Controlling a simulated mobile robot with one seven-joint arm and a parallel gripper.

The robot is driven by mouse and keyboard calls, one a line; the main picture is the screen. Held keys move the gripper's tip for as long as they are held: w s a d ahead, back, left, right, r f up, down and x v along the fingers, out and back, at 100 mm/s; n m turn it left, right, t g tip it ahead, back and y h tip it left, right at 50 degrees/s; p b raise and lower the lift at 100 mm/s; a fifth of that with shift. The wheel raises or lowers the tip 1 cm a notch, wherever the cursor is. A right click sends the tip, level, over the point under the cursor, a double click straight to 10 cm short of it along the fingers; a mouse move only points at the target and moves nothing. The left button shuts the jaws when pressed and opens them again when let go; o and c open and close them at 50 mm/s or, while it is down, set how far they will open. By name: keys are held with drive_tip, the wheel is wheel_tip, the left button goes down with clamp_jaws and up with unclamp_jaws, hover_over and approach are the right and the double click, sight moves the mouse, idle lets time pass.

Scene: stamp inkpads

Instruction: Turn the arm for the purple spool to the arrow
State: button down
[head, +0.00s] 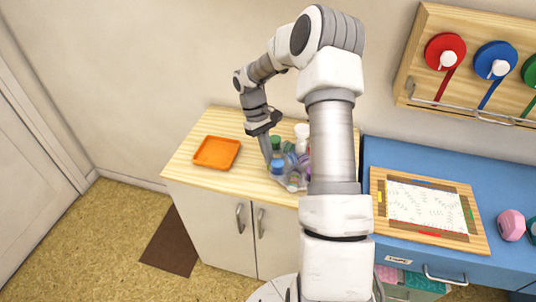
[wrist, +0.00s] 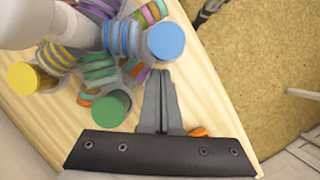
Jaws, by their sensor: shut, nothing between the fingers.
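The rack runs out of the picture at the right. My gripper (head: 265,147) is over the light wooden cabinet top at the left.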

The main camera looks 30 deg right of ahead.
drive_tip(key=shift+s+a+r+n+h, duration=0.1)
drive_tip(key=shift+s+a+n+h, duration=0.05)
drive_tip(key=shift+s+n, duration=0.3)
drive_tip(key=shift+s+a+n+h, duration=0.15)
drive_tip(key=shift+s+n, duration=0.15)
drive_tip(key=shift+n, duration=0.15)
drive_tip(key=shift+s+n+h+p, duration=0.35)
drive_tip(key=shift+s+n, duration=0.2)
drive_tip(key=shift+n, duration=0.15)
drive_tip(key=s+p+v, duration=0.1)
drive_tip(key=p+v, duration=0.1)
drive_tip(key=v, duration=1.5)
drive_tip(key=s+a+r+t, duration=0.2)
drive_tip(key=s+a+r, duration=0.15)
drive_tip(key=r, duration=0.35)
drive_tip(key=s+a+r+m+t+y, duration=0.1)
drive_tip(key=s+a+t, duration=0.3)
drive_tip(key=s, duration=0.6)
drive_tip(key=s+a+r+m+t+y, duration=0.1)
drive_tip(key=s+a+r+m+t, duration=0.3)
drive_tip(key=s, duration=0.7)
drive_tip(key=shift+s+a, duration=0.25)
